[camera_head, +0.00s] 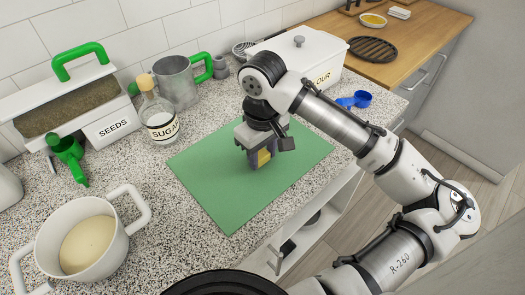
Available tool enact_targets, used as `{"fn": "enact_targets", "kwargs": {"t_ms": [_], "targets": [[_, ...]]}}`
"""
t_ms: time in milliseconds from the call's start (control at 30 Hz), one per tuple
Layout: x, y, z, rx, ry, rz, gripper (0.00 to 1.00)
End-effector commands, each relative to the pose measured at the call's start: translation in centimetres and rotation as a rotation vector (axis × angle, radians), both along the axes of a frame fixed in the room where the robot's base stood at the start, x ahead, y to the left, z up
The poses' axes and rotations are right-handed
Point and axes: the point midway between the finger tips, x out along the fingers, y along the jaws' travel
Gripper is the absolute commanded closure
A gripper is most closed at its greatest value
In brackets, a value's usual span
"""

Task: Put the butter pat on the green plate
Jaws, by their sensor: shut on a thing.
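A flat green rectangular sheet (215,185) lies on the speckled counter in the middle of the view. It looks like a mat or board, and I see no round green plate. My gripper (259,160) points down over the right-centre part of this green sheet. It is shut on a small yellow block, the butter pat (264,157), which is mostly hidden by the fingers. I cannot tell whether the butter pat touches the green sheet.
A white pot (45,238) stands at front left. A sugar jar (158,120), a metal mug (177,85), a seeds box (110,130) and a flour bin (325,60) line the back. A blue scoop (355,100) lies right. The sheet's left half is clear.

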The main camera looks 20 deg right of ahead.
Motion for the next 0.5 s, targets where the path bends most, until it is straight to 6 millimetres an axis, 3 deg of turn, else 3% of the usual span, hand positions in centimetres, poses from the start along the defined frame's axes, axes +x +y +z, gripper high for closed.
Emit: {"fn": "enact_targets", "kwargs": {"t_ms": [333, 367, 500], "targets": [[0.01, 0.01, -0.43, 0.001, -0.001, 0.000, 0.82], [0.01, 0.00, -0.34, 0.000, 0.000, 0.000, 0.59], [0.01, -0.01, -0.30, 0.000, 0.000, 0.000, 0.40]]}}
